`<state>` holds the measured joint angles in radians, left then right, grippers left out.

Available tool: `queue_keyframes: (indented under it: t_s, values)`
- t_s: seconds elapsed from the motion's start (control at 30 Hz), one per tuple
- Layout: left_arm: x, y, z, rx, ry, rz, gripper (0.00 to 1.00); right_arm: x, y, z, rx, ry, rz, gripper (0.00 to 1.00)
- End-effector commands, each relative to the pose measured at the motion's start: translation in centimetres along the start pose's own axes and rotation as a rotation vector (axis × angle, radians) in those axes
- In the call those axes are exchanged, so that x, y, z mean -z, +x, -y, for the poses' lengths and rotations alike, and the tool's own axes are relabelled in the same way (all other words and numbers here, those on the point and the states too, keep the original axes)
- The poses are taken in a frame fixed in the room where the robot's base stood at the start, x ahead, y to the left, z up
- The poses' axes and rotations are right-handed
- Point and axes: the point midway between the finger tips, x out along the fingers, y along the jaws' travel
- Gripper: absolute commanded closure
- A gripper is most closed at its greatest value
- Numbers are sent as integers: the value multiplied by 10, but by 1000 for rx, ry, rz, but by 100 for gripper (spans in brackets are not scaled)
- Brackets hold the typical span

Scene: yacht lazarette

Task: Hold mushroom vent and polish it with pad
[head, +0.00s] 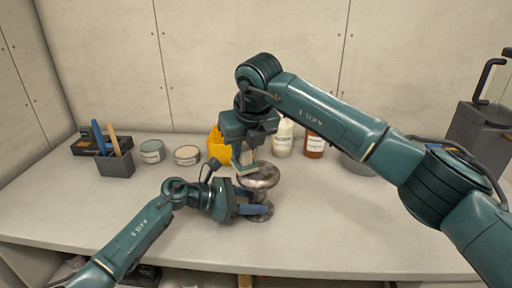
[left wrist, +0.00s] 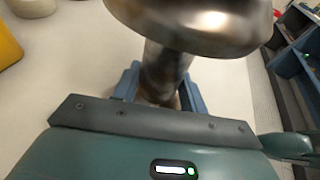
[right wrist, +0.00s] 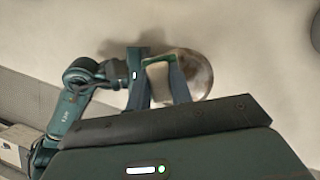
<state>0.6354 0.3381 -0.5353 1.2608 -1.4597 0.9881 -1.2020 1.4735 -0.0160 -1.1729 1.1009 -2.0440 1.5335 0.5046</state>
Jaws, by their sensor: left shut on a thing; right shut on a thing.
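The mushroom vent (head: 262,178) is metal, with a wide, blotchy brown-grey cap on a narrower stem. It stands upright on the bench, and its cap fills the top of the left wrist view (left wrist: 195,25). My left gripper (head: 264,209) is shut on the stem, below the cap, with a blue finger on each side in the left wrist view. My right gripper (head: 242,160) points down at the cap's left part, shut on a pale pad with a green edge (right wrist: 158,76). The pad overlaps the cap; whether it touches, I cannot tell.
A yellow container (head: 216,147), a white bottle (head: 283,140) and a brown bottle (head: 314,146) stand behind the vent. Two tins (head: 152,151) and a grey holder with tools (head: 116,164) are at the left. The bench front (head: 350,235) is clear.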

Motion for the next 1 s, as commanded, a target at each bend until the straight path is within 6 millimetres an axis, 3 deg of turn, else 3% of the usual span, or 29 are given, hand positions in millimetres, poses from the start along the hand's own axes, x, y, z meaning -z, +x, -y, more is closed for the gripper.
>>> queue_keyframes:
  t_s: [0.67, 1.0]
  values:
    - [0, 0, 0, -2, 0, 0, 76, 30, -11, 55, 1, 2, -3, 97]
    - [0, 0, 0, -1, 1, 0, 76, 15, -6, 27, -1, -1, -3, 97]
